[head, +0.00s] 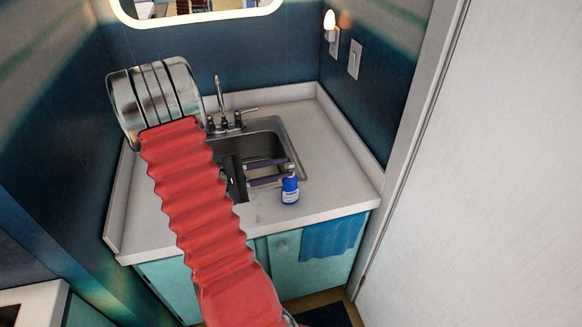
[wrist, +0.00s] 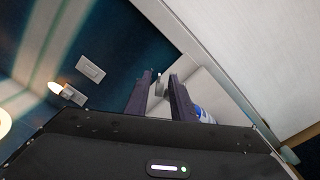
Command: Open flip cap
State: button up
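A small blue bottle (head: 290,190) with a white label band stands upright on the counter, at the front right of the sink. My gripper (head: 289,171) reaches in from the left, with its two dark fingers apart. The nearer fingertip is right by the bottle's top; I cannot tell whether they touch. In the wrist view, my gripper (wrist: 161,74) is open, and part of the bottle (wrist: 203,115) shows just right of the right finger. A small pale shape lies between the fingers, too small to make out. The cap's details are hidden or too small to tell.
The steel sink (head: 285,133) with its faucet (head: 219,95) lies behind and under my fingers. The white counter (head: 335,165) is clear to the bottle's right. A blue towel (head: 334,236) hangs at the front. A white door (head: 490,170) stands at the right.

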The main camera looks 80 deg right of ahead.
aim_at(289, 167)
jog(key=shift+x, duration=1.95)
